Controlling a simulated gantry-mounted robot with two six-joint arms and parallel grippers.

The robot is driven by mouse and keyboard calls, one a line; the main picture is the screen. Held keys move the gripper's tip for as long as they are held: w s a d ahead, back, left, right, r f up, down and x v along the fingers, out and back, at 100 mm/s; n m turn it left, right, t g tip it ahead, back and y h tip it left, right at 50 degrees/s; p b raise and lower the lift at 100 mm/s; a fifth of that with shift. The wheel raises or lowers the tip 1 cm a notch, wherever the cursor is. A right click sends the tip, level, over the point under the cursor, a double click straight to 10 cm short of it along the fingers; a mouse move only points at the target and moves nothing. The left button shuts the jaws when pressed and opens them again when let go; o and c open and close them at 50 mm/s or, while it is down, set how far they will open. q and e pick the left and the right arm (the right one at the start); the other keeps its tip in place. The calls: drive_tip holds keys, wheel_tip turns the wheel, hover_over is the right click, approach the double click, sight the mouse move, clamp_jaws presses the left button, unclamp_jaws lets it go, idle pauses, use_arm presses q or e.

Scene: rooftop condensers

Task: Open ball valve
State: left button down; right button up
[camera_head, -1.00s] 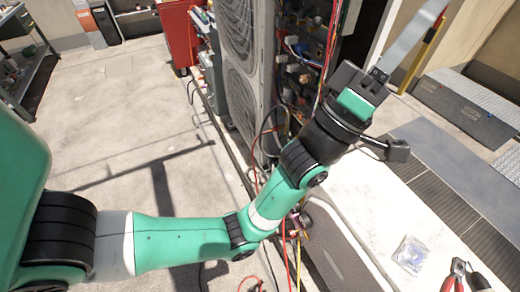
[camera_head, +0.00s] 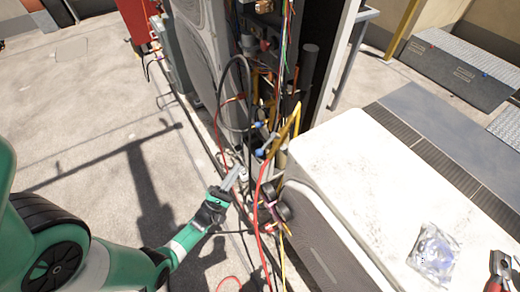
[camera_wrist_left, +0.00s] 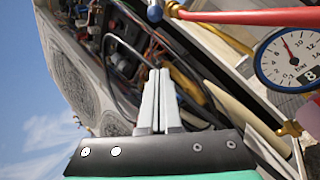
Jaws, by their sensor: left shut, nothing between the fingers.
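My left gripper (camera_head: 238,172) is shut and empty, its pale fingers pointing up toward the hoses beside the condenser. In the left wrist view its two fingers (camera_wrist_left: 157,76) lie together. I cannot tell whether they touch a hose or only pass in front of it. I cannot single out the ball valve for sure. Small blue fittings (camera_head: 259,152) show among the hoses just right of the fingertips. In the left wrist view a red bar (camera_wrist_left: 245,17) with a blue-tipped end (camera_wrist_left: 155,11) crosses the top right. My right gripper is not in view.
The open condenser cabinet (camera_head: 196,45) has tangled wires and pipes. A dial gauge (camera_wrist_left: 291,52) is close at right in the left wrist view. Red (camera_head: 259,200) and yellow hoses hang near the gripper. A white-topped unit (camera_head: 350,150) holds a clear bag (camera_head: 436,252) and red-handled pliers (camera_head: 497,272).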

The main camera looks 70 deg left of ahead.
sight(266, 144)
use_arm(q)
drive_tip(key=w+r, duration=0.6)
drive_tip(key=shift+w+r, duration=0.3)
drive_tip(key=shift+r, duration=0.1)
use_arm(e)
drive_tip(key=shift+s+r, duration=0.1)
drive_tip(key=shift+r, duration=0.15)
use_arm(q)
drive_tip(key=shift+a, duration=0.1)
drive_tip(key=shift+p, duration=0.3)
